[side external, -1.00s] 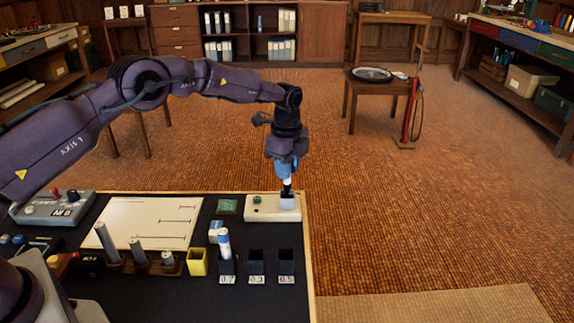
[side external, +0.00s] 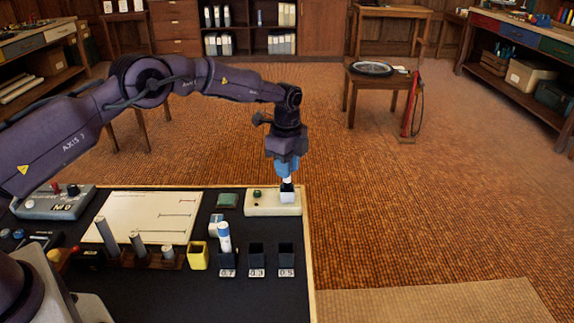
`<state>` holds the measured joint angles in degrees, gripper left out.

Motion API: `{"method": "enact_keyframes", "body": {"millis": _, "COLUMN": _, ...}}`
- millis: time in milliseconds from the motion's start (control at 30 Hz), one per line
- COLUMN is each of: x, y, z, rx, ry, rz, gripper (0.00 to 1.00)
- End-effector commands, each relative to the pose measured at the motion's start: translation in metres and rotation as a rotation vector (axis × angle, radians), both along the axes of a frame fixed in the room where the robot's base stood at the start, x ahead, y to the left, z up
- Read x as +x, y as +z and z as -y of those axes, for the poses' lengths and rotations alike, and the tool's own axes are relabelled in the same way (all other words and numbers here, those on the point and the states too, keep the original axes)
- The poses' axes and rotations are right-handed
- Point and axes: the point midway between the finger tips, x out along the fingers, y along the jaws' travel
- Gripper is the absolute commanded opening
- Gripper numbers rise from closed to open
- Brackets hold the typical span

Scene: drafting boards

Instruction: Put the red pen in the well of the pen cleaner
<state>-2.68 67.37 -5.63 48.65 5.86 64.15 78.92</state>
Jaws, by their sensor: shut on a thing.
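The pen cleaner (side external: 262,203) is a low cream box near the board's right edge, with a green button on top and a raised square well (side external: 289,197) at its right end. My gripper (side external: 284,172), with light blue fingers, points straight down over the well. It is shut on a pen (side external: 287,181), of which only a short white part shows below the fingers. No red shows on it from here. The pen is upright, its lower end at the well's dark mouth; I cannot tell how deep it sits.
A white and blue pen (side external: 224,240) stands in the left of three black holders, labelled 0.7. A yellow cup (side external: 198,257) and a wooden rack (side external: 140,260) with grey cylinders stand left of it. A drawing sheet (side external: 150,217) lies behind.

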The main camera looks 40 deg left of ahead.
Motion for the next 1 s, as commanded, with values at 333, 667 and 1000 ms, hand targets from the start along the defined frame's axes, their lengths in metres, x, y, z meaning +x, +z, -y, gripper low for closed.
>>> {"method": "enact_keyframes", "body": {"millis": 333, "x": 0.000, "y": -0.010, "z": 0.000, "rx": 0.000, "ry": 0.000, "rz": -0.001, "gripper": 0.00}}
{"method": "enact_keyframes", "body": {"millis": 667, "x": 0.000, "y": -0.014, "z": 0.000, "rx": 0.000, "ry": 0.000, "rz": 0.001, "gripper": 0.00}}
{"method": "enact_keyframes", "body": {"millis": 1000, "x": 0.000, "y": -0.014, "z": 0.000, "rx": 0.000, "ry": 0.000, "rz": 0.000, "gripper": 0.51}}
